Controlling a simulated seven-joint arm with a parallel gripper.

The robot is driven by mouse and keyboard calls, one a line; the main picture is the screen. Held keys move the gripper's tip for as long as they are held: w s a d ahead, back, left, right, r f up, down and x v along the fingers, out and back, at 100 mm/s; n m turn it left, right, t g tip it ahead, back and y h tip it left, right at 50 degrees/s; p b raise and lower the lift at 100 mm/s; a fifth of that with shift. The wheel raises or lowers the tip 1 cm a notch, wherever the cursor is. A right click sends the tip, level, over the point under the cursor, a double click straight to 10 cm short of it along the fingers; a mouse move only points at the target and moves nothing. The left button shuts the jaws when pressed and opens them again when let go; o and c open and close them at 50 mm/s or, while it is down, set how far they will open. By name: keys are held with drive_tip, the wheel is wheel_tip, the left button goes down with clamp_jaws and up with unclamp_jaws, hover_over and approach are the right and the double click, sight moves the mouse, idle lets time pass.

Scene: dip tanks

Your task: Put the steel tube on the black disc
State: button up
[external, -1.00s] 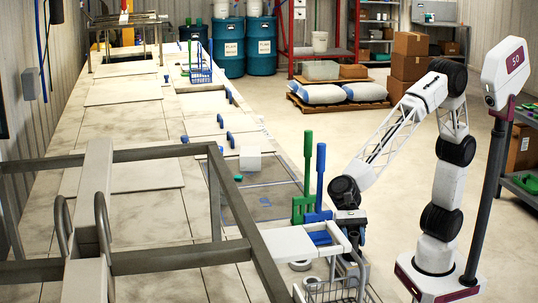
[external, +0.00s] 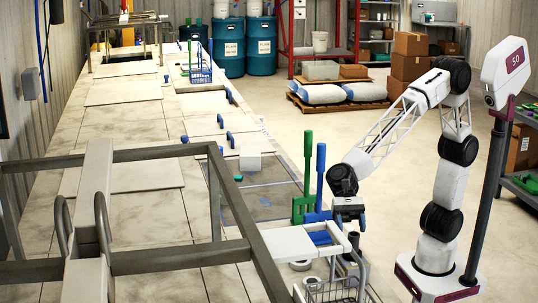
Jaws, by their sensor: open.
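My gripper (external: 349,222) is at the end of my arm, right of the blue-handled tool and above the wire basket. Its two fingers point down and stand apart, with nothing seen between them. I cannot make out the black disc in this view. The frame and basket hide part of the area below my gripper.
A wire basket (external: 335,291) stands below my gripper, next to a white block-like top (external: 286,243). Upright green (external: 307,165) and blue (external: 320,175) handles stand close on the left. A grey metal frame (external: 150,262) crosses the foreground. Pale tank covers (external: 145,175) stretch away left.

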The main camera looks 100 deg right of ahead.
drive_tip(key=v, duration=0.7)
drive_tip(key=shift+d, duration=0.15)
idle(0.6)
drive_tip(key=s+d+f+n+h, duration=0.3)
drive_tip(key=s+d+n, duration=0.3)
drive_tip(key=s+d, duration=0.4)
drive_tip(key=s+d+f+n+h, duration=0.4)
drive_tip(key=s+d+n+h, duration=0.2)
drive_tip(key=s+d, duration=0.5)
drive_tip(key=s+d+f+n+h, duration=0.4)
drive_tip(key=s+d+n, duration=0.4)
drive_tip(key=s+d, duration=0.2)
drive_tip(key=shift+s+d, duration=0.25)
drive_tip(key=shift+s, duration=0.1)
